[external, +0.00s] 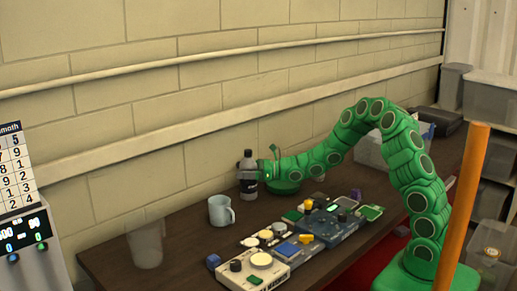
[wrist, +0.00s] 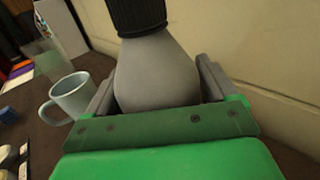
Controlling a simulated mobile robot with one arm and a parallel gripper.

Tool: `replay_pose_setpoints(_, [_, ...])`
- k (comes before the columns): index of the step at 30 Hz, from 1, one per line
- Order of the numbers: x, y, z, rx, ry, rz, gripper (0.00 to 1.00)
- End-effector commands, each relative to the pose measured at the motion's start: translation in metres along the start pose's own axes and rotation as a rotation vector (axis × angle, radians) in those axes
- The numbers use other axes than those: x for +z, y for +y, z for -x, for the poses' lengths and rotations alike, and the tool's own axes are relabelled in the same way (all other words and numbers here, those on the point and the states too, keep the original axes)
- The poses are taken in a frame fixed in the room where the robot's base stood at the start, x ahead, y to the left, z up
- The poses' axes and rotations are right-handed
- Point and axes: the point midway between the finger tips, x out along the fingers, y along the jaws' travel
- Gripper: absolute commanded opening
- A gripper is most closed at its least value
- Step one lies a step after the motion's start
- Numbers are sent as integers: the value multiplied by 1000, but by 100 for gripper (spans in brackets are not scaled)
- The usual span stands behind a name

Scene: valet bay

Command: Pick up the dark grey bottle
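The dark grey bottle (external: 248,160) with a black cap stands upright on the brown table near the wall in the external view. My gripper (external: 249,176) reaches it from the right, its fingers around the bottle's body at mid-height. In the wrist view, the bottle's grey shoulder and ribbed black cap (wrist: 137,14) fill the space between my two grey fingers (wrist: 157,88). No clear gap shows on either side, but I cannot tell if the fingers press on it. The bottle's lower part is hidden in the wrist view.
A pale blue mug (external: 221,211) stands front-left of the bottle, and a clear cup (external: 146,246) farther left. Several control boxes (external: 262,268) and small blocks cover the table's front. The wall (external: 190,110) is close behind.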

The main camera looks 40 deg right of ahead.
Motion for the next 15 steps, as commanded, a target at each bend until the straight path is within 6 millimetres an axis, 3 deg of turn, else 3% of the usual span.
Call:
replay_pose_setpoints(2, [0, 0, 0, 0, 0, 0, 72])
replay_pose_setpoints(11, [0, 0, 0, 0, 0, 0, 27])
replay_pose_setpoints(15, [0, 0, 0, 0, 0, 1, 26])
